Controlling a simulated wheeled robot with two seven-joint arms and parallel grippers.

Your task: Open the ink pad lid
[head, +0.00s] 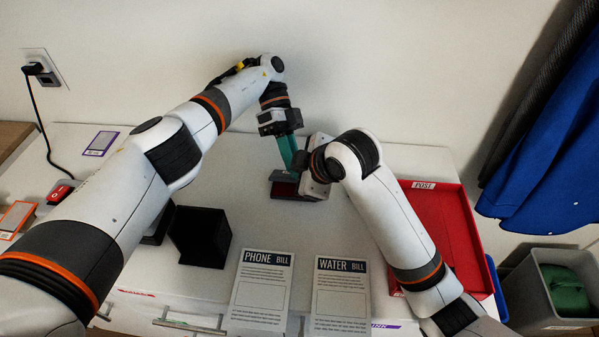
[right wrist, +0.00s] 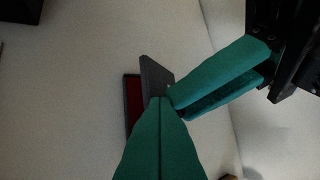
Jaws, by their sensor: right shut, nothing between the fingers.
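The ink pad (head: 284,190) lies on the white table near the wall, partly covered by my grippers in the head view. In the right wrist view its dark red pad (right wrist: 132,104) shows beside the grey lid (right wrist: 154,74), which looks raised and tilted off it. My right gripper (right wrist: 161,100) is shut and empty, its teal fingertips close against the lid; contact cannot be made out. My left gripper (head: 290,165) reaches down to the pad from behind. Its teal fingers also show in the right wrist view (right wrist: 176,103), tips beside the lid; their gap is unclear.
A phone bill (head: 260,291) and a water bill (head: 340,294) lie at the table's front. A black box (head: 201,237) stands at left. A red post tray (head: 450,222) is at right, a grey bin (head: 560,308) beyond. A stamp-like red item (head: 61,193) sits far left.

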